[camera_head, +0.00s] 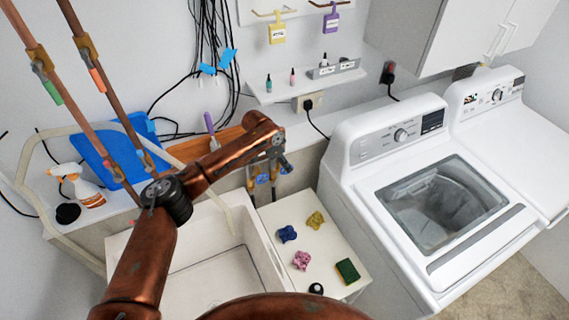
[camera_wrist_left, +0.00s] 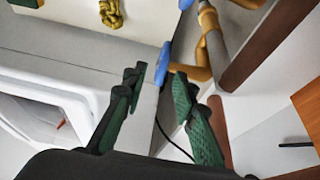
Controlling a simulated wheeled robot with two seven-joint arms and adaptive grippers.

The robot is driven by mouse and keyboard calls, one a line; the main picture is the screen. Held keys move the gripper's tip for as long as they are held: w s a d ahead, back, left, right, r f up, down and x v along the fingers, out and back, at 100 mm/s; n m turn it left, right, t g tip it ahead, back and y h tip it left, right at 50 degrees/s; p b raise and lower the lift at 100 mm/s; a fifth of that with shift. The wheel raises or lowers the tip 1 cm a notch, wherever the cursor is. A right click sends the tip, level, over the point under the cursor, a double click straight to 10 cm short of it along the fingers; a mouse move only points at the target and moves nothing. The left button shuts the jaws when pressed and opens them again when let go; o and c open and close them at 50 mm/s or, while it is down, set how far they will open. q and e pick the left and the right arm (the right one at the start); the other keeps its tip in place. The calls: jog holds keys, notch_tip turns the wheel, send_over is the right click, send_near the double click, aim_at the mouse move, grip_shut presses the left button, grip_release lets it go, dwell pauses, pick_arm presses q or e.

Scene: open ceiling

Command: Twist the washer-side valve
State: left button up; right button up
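Two valves with blue handles sit on brass-coloured pipework above the sink area, against the wall. In the head view the right-hand, washer-side valve (camera_head: 285,168) is partly covered by my left gripper (camera_head: 272,158). The other valve (camera_head: 262,178) shows just left of it. In the left wrist view one blue handle (camera_wrist_left: 163,62) lies just beyond the fingertips of my left gripper (camera_wrist_left: 160,78), in line with the gap. The gripper's green fingers are apart with nothing held. Contact with the handle cannot be told. A second blue handle shows at the top edge (camera_wrist_left: 185,4). My right gripper is out of view.
The washer (camera_head: 360,175) stands to the right of the white counter (camera_head: 322,238), which holds several small sponges. The sink basin (camera_head: 215,275) is on the left. A narrow wall shelf (camera_head: 300,85) and hanging cables (camera_head: 212,45) are above the valves.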

pick_arm(q)
jog(key=shift+c, duration=0.7)
grip_shut()
jog(key=shift+a, duration=0.1)
jog(key=shift+s+a+f+t+h+p, duration=0.1)
jog(key=shift+s+a+t+h+p, duration=0.2)
jog(key=shift+h+p, duration=0.4)
jog(key=shift+a+f+t+h, duration=0.2)
jog(key=shift+t+h, duration=0.2)
jog(key=shift+h, duration=0.2)
jog(key=shift+s+a+f+t+h+b, duration=0.15)
jog(key=shift+t+h+b, duration=0.1)
jog(key=shift+h+b, duration=0.2)
jog(key=shift+a+f+t+h+b, duration=0.15)
jog(key=shift+t+h+b, duration=0.15)
jog(key=shift+h, duration=0.25)
jog(key=shift+s+a+f+t+h+b, duration=0.15)
jog(key=shift+t+h+b, duration=0.1)
jog(key=shift+h+b, duration=0.55)
jog(key=shift+b, duration=0.5)
